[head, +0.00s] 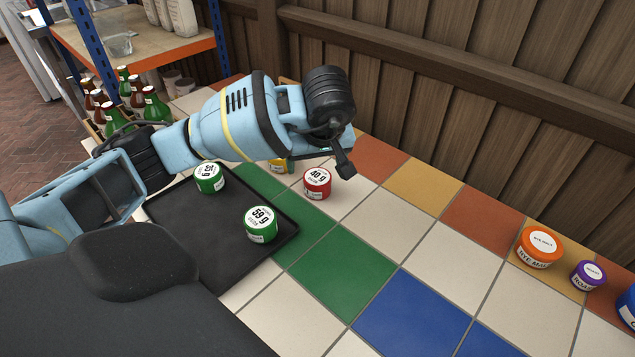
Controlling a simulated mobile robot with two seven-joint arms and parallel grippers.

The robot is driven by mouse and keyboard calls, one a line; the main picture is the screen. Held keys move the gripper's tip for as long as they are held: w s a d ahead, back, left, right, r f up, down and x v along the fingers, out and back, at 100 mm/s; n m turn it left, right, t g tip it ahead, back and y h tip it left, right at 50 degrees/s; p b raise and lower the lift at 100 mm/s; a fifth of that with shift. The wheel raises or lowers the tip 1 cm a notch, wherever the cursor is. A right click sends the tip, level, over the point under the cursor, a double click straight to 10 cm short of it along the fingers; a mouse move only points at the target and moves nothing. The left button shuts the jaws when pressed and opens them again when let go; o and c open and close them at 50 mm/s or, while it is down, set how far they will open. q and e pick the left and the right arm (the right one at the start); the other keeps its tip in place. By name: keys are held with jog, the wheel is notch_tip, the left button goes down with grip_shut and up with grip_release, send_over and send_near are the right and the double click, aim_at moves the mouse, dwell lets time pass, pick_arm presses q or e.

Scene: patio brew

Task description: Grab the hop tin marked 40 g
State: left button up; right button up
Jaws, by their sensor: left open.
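The hop tin marked 40 g (317,184) is red with a white lid. It stands upright on the tiled counter, just right of the black tray. My left gripper (346,168) is open and hangs above and a little right of the tin, apart from it as far as I can see. One finger shows clearly; the other is mostly hidden by the wrist. A green tin marked 59 g (261,225) and another green tin (209,178) stand on the black tray (185,243). My right gripper is out of view.
A yellow tin (281,166) stands behind the red one, partly hidden by my arm. Orange (540,247) and purple (588,275) tins stand at the right, with a blue one (627,306) at the edge. A wooden fence (480,90) runs behind. The counter's middle is clear.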

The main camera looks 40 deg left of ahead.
aim_at(318, 177)
pick_arm(q)
jog(key=shift+x, duration=1.3)
jog(key=f, duration=0.2)
jog(key=w+f, duration=0.1)
jog(key=f, duration=0.1)
jog(key=shift+f, duration=0.2)
jog(key=shift+w+a+f, duration=0.15)
jog(key=shift+a+f, duration=0.05)
jog(key=shift+f, duration=0.2)
jog(key=c, duration=1.1)
jog(key=shift+o, duration=0.2)
jog(key=shift+r, duration=0.15)
